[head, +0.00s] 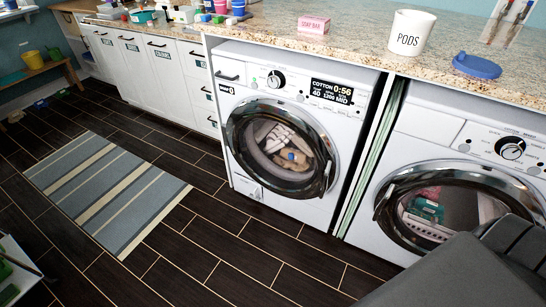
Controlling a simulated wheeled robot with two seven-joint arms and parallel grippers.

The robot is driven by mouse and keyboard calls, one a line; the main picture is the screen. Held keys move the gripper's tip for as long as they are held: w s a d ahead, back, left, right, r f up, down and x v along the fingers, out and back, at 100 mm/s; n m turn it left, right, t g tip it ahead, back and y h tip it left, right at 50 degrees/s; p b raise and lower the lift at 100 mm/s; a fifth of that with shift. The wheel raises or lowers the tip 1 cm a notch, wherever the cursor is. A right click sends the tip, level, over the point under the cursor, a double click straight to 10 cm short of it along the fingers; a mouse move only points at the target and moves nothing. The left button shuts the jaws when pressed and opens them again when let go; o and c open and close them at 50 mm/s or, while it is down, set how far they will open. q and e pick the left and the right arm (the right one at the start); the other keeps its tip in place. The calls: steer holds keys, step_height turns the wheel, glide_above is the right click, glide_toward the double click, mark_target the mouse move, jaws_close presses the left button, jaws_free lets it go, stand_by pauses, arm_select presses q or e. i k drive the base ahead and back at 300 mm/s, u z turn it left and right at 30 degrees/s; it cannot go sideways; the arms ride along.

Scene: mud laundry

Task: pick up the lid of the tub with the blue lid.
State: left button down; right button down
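A blue lid (477,66) lies on the granite counter at the right, above the right-hand washing machine. It has a small raised part on top. A white tub marked "PODS" (408,34) stands upright just left of the lid, apart from it, with no lid seen on it. Neither of my grippers shows. A dark grey part at the lower right looks like my own arm and covers part of the right machine.
A pink soap box (313,24) sits on the counter (270,28) left of the tub. Two front-loading machines, the left one (283,150) and the right one (450,205), stand below. A striped rug (105,190) lies on the dark floor. Counter between box and tub is clear.

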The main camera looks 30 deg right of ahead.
mark_target(477, 67)
steer(key=z, duration=1.7)
